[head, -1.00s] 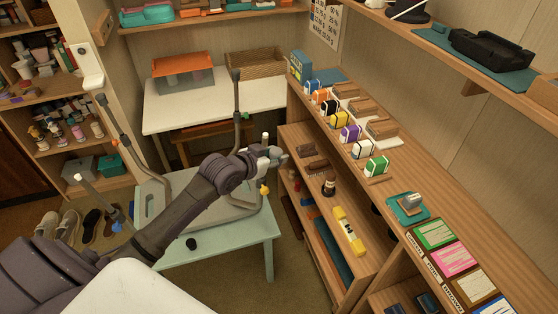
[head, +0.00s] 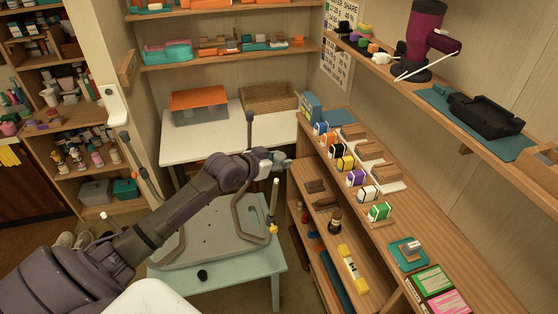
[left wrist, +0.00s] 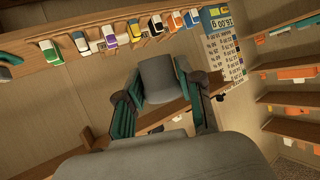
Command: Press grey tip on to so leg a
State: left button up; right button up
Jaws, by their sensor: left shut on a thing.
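An upturned grey seat frame (head: 215,240) lies on a pale green bench, with its legs pointing up. Two far legs (head: 250,130) (head: 127,142) end in dark tips. The near right leg (head: 275,196) has a pale bare top and a yellow button (head: 273,229). Another near leg (head: 108,222) at the left also has a pale top. My left gripper (head: 280,160) is above the near right leg's top in the picture, apparently apart from it. In the left wrist view its fingers (left wrist: 160,85) are shut on a grey block, apparently the grey tip (left wrist: 165,78). My right gripper is not in view.
A small dark cap (head: 202,275) lies on the bench's front. The wooden shelf unit (head: 395,235) with colored boxes stands close to the right of my gripper. A white table (head: 195,142) with an orange-lidded bin (head: 200,104) is behind.

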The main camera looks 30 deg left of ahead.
aim_at(274, 185)
pick_arm(q)
jog(key=shift+r, duration=0.1)
jog(key=shift+s+a+f+b, duration=0.15)
jog(key=shift+f+b, duration=0.65)
jog(key=shift+f, duration=0.6)
jog(key=shift+w+a+f+b, duration=0.15)
jog(key=shift+f+b, duration=0.6)
jog(key=shift+f, duration=0.6)
jog(key=shift+s+f, duration=0.1)
jog(key=shift+f, duration=0.4)
jog(key=shift+s+a+f+b, duration=0.1)
jog(key=shift+f+b, duration=0.55)
jog(key=shift+f, duration=0.4)
jog(key=shift+s+a+f+b, duration=0.1)
jog(key=shift+f+b, duration=0.5)
jog(key=shift+f, duration=0.45)
jog(key=o, duration=0.9)
jog(key=shift+w+r, duration=0.1)
jog(key=shift+w, duration=0.05)
